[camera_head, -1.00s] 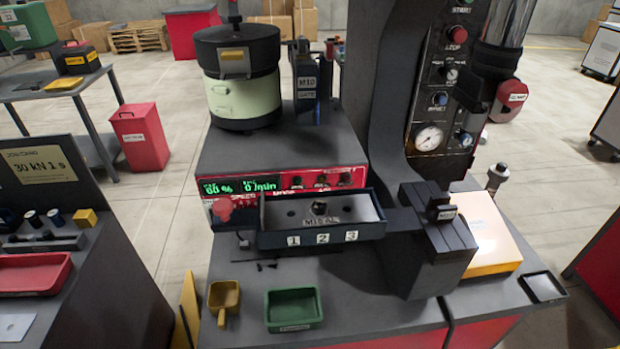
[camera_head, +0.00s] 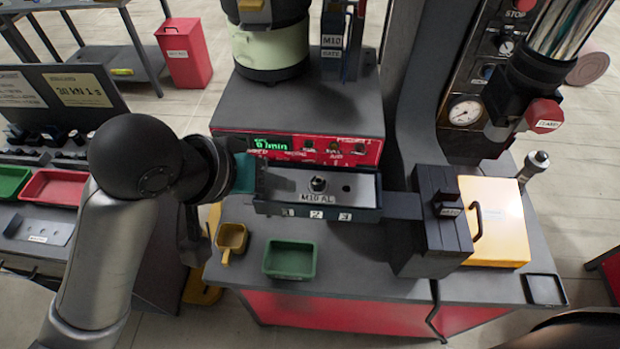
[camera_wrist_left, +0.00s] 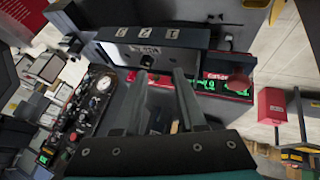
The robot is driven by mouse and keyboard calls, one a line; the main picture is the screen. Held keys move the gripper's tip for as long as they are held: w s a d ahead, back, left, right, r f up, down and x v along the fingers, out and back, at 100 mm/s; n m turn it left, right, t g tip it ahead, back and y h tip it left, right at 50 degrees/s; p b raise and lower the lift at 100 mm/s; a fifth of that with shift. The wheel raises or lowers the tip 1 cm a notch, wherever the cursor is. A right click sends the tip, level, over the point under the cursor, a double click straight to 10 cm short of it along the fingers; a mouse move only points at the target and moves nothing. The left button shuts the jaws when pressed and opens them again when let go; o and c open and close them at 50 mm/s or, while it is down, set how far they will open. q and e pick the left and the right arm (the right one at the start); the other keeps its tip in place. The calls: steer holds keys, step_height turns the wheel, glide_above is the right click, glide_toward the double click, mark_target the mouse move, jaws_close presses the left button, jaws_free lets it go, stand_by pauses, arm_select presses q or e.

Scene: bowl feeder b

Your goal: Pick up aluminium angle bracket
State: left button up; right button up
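I cannot make out an aluminium angle bracket for certain in either view. A flat light-grey plate (camera_head: 42,229) with a label lies on the left bench, but I cannot tell if it is bent. My left gripper (camera_head: 245,173) is at the left end of the tray marked M10 AL (camera_head: 280,207); its fingertips are hidden in the head view. In the left wrist view its two fingers (camera_wrist_left: 160,74) stand apart and empty, pointing toward that tray (camera_wrist_left: 195,37). A dark nut-like part (camera_head: 318,184) sits in the tray. My right gripper is out of view.
A green bin (camera_head: 290,259) and a yellow scoop (camera_head: 231,240) stand in front of the tray. A dark block (camera_head: 436,225) and a yellow box (camera_head: 497,218) are to its right. The left bench holds a red tray (camera_head: 53,187). The feeder's red control panel (camera_head: 340,150) is behind.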

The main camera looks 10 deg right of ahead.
arm_select(q)
step_height(320, 180, up, 9)
steer(key=a+y, duration=0.3)
steer(key=y, duration=0.1)
steer(key=shift+w+a+b+x, duration=0.1)
steer(key=shift+w+b+x, duration=0.15)
steer(key=shift+x, duration=2.3)
steer(key=shift+w+a+b+x, duration=0.1)
steer(key=shift+a+b+x, duration=0.1)
steer(key=shift+x, duration=2.35)
steer(key=shift+w+a+b+x, duration=0.1)
steer(key=shift+w+b+x, duration=0.15)
steer(key=shift+x, duration=2.25)
steer(key=shift+d+r, duration=0.1)
steer(key=shift+r, duration=0.05)
jaws_close()
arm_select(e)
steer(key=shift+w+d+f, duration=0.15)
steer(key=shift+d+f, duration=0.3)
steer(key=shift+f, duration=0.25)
